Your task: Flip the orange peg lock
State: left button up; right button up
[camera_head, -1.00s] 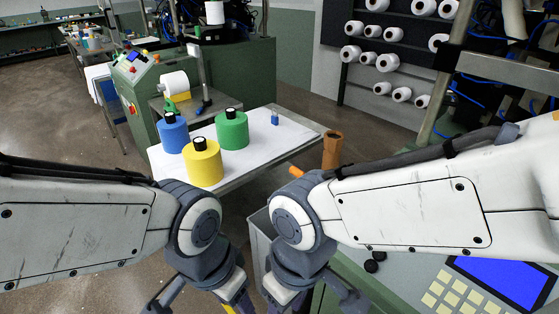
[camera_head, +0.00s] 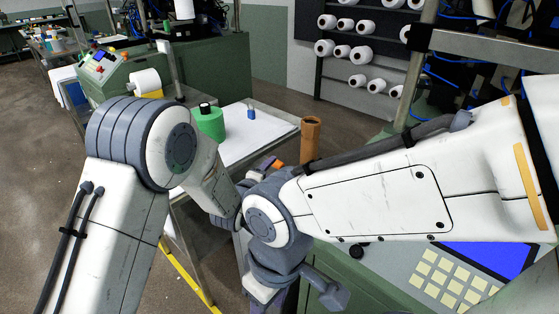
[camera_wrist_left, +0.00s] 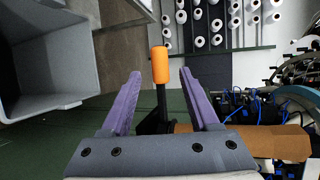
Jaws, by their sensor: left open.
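The orange peg lock (camera_wrist_left: 160,64) is a short orange cylinder on a dark stem in the left wrist view. It stands upright in that picture, beyond the tips of my left gripper (camera_wrist_left: 160,84), roughly midway between them. The two purple fingers are spread apart and empty. In the head view, the orange peg lock (camera_head: 278,165) shows as a small orange patch beside my left gripper (camera_head: 264,164), partly hidden by it. My right arm's wrist hangs low in the head view, and its fingers are out of sight.
A brown tube (camera_head: 310,140) stands behind the peg lock; it also shows in the left wrist view (camera_wrist_left: 280,143). A table (camera_head: 262,138) holds a green spool (camera_head: 210,124) and a small blue item (camera_head: 250,111). A grey bin (camera_wrist_left: 60,62) is left in the wrist view.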

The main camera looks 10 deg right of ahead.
pick_arm(q)
jog(key=p+x, duration=0.1)
jog(key=x, duration=0.8)
jog(key=shift+p, duration=0.3)
jog(key=shift+d, duration=0.1)
grip_shut()
dwell(1.0)
